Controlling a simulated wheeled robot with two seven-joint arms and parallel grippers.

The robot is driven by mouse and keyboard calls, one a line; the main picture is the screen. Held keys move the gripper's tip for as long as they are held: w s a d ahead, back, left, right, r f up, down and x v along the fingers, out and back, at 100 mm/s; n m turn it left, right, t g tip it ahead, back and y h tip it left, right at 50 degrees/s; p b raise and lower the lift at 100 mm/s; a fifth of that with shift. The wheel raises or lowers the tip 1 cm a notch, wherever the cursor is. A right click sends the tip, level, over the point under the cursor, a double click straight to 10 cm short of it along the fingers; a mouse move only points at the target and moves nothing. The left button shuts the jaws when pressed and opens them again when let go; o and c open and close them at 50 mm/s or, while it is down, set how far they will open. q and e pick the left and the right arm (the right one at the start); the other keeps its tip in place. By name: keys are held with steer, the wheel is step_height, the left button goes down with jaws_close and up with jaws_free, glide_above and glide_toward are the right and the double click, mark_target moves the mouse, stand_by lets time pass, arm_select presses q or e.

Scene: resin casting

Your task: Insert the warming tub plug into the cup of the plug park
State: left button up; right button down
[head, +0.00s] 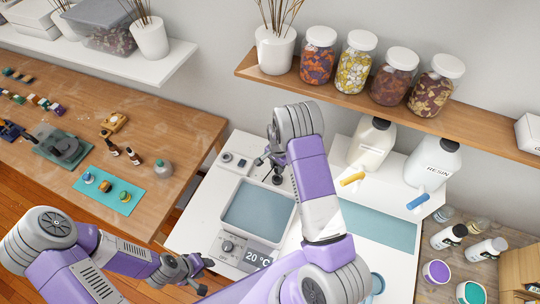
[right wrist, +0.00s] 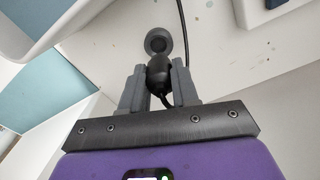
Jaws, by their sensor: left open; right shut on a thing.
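My right gripper (right wrist: 158,82) is shut on the black warming tub plug (right wrist: 158,70), whose cable (right wrist: 183,30) runs up past the right finger. The round dark grey cup of the plug park (right wrist: 158,42) lies just beyond the plug's tip on the white surface; whether they touch is unclear. In the head view, my right gripper (head: 268,163) is small and partly hidden by its arm, behind the warming tub (head: 291,222). The tub holds blue-grey liquid and its display reads 20 °C. My left gripper (head: 203,275) is open and empty, at the tub's front left.
A white switch panel (head: 235,161) sits left of my right gripper. A blue-grey mat (head: 380,235) lies right of the tub. Large white bottles (head: 432,163) stand at the back right, below a wooden shelf (head: 470,124) with jars. A wooden bench (head: 160,120) is at left.

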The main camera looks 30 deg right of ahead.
mark_target(277, 179)
steer(key=shift+s, duration=0.25)
steer(key=shift+f, duration=0.15)
steer(key=shift+w+f+b, duration=0.1)
steer(key=shift+f+b, duration=1.9)
steer(key=shift+f+b, duration=0.1)
steer(key=shift+b, duration=0.25)
steer(key=shift+f+b, duration=0.3)
steer(key=shift+f, duration=0.05)
